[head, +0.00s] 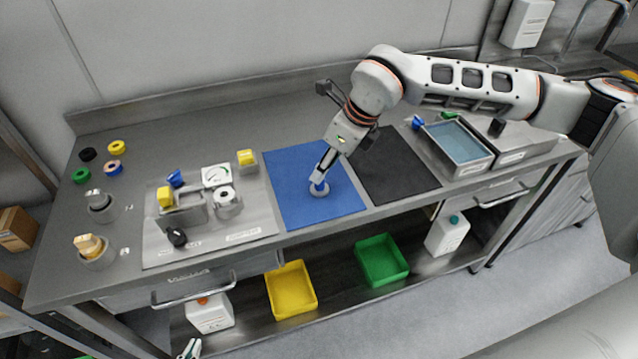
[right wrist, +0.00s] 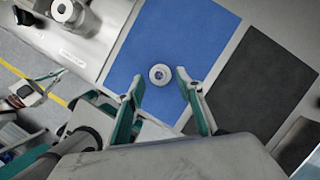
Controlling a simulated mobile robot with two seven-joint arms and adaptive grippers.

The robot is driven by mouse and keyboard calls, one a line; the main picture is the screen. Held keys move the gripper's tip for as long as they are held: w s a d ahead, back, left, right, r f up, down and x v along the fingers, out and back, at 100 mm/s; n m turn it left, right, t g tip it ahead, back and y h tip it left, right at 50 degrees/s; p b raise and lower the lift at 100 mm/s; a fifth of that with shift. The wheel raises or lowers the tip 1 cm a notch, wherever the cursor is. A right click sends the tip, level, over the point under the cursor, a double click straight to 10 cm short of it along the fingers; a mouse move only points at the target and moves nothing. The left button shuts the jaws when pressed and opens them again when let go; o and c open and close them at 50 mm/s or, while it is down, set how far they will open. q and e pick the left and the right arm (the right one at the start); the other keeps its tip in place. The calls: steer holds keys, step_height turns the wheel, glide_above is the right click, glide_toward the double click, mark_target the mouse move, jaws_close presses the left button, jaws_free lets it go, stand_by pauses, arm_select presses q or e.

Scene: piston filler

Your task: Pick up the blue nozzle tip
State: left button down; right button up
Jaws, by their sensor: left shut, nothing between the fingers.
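A small blue piece (head: 417,122), perhaps the nozzle tip, lies at the left end of the metal tray at the back right; its shape is too small to make out. Another blue piece (head: 176,178) sits on the filler at left. My right gripper (head: 320,180) points down over the blue mat (head: 290,205), just above a small grey ring-shaped part (head: 322,191). In the right wrist view its fingers (right wrist: 162,82) are spread, with the ring part (right wrist: 159,75) at their tips; contact is unclear. My left gripper (head: 190,348) is shut and empty, low at the bottom left, off the bench.
The filler's metal plate (head: 215,240) lies left of the mat. A black mat (head: 395,175) and a tray with a blue-grey interior (head: 468,168) lie to the right. Yellow (head: 291,290) and green (head: 382,260) bins stand on the lower shelf. Loose coloured rings lie at far left.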

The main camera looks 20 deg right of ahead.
steer(key=x, duration=0.3)
steer(key=shift+s+f, duration=0.1)
steer(key=shift+f, duration=0.25)
steer(key=shift+a+f, duration=0.2)
steer(key=shift+f, duration=0.35)
jaws_close()
steer(key=shift+r, duration=0.15)
